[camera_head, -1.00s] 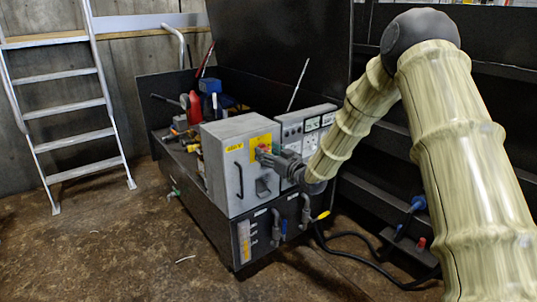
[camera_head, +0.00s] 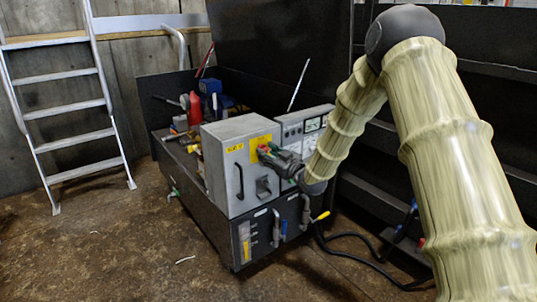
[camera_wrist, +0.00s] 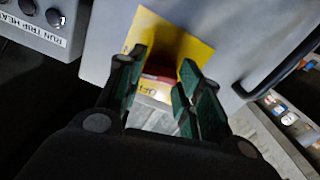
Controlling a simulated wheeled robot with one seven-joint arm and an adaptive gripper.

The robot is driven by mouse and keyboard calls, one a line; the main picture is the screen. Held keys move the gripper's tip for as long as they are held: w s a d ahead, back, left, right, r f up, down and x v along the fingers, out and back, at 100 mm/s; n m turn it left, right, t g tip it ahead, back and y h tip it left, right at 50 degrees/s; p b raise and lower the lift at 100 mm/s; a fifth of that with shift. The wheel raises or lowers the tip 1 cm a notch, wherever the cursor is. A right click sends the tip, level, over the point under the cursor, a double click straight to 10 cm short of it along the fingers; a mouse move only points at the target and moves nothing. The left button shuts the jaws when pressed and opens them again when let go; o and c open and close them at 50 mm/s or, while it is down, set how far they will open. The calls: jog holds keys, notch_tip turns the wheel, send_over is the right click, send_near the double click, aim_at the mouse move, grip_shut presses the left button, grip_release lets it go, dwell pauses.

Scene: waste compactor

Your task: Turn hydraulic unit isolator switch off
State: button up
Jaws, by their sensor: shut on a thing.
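The isolator switch is a red knob (camera_wrist: 160,72) on a yellow plate (camera_wrist: 187,46) on the front of a grey metal box. The wrist view shows the plate turned relative to my fingers, with dark lettering partly hidden by the fingers. My gripper (camera_wrist: 166,68) is shut on the red knob, with one green-padded finger on each side of it. In the head view my gripper (camera_head: 266,152) is at the yellow plate (camera_head: 259,142) on the grey box (camera_head: 220,165) and hides most of the knob.
A panel with indicators (camera_head: 312,122) stands right of the box. Below are pipes with a yellow-handled valve (camera_head: 322,215). Black cables (camera_head: 350,262) lie on the floor. A ladder (camera_head: 70,125) stands at left. The floor at front left is mostly clear.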

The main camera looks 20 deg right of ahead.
jog(key=n, duration=0.3)
jog(key=shift+n, duration=0.4)
jog(key=shift+f+n+b, duration=0.1)
jog(key=shift+n+b, duration=1.55)
jog(key=shift+n, duration=4.25)
jog(key=o, duration=1)
jog(key=shift+s, duration=0.1)
jog(key=v, duration=1.1)
jog(key=shift+s+d, duration=0.15)
jog(key=shift+s, duration=0.25)
